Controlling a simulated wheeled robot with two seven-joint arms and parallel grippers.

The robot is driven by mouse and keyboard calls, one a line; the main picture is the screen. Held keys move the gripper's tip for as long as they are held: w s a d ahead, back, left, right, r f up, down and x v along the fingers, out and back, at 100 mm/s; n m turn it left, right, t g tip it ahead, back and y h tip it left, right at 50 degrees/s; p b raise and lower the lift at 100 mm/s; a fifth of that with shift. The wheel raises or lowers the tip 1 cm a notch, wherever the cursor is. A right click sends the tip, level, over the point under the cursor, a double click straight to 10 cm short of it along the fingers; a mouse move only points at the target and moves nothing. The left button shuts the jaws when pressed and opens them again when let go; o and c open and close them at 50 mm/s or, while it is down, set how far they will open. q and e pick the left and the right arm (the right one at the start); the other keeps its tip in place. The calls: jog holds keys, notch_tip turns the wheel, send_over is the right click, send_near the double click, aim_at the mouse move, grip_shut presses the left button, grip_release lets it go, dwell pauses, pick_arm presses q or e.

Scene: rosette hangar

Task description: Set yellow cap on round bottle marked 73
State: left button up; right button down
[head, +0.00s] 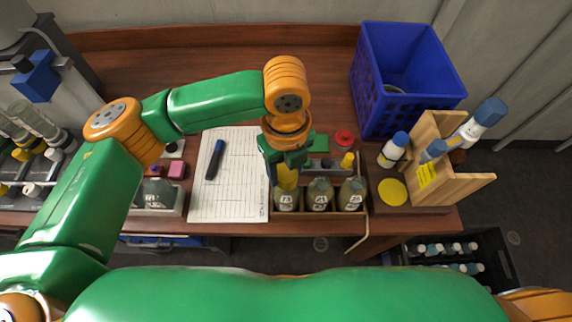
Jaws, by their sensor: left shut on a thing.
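My left gripper (287,172) reaches down over the front of the table and is shut on a yellow cap (288,182). The cap is right above the leftmost of three round bottles; I cannot tell whether it touches the neck. This left bottle (286,199), a middle bottle (319,196) and a right bottle (352,194) stand upright side by side in a wooden holder. Each has a white label whose marking is too small to read, so I cannot tell which is 73. My right gripper is not in view.
A paper sheet (233,195) with a dark marker (215,160) lies left of the bottles. Behind them are a red cap (343,138) and a small yellow piece (347,160). A blue crate (405,85), a white bottle (394,150) and a wooden stand (470,190) occupy the right.

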pick_arm(q)
jog(key=shift+f, duration=0.35)
dwell(0.5)
jog(key=shift+r+p, duration=0.1)
jog(key=shift+p, duration=0.25)
jog(key=shift+p, duration=0.3)
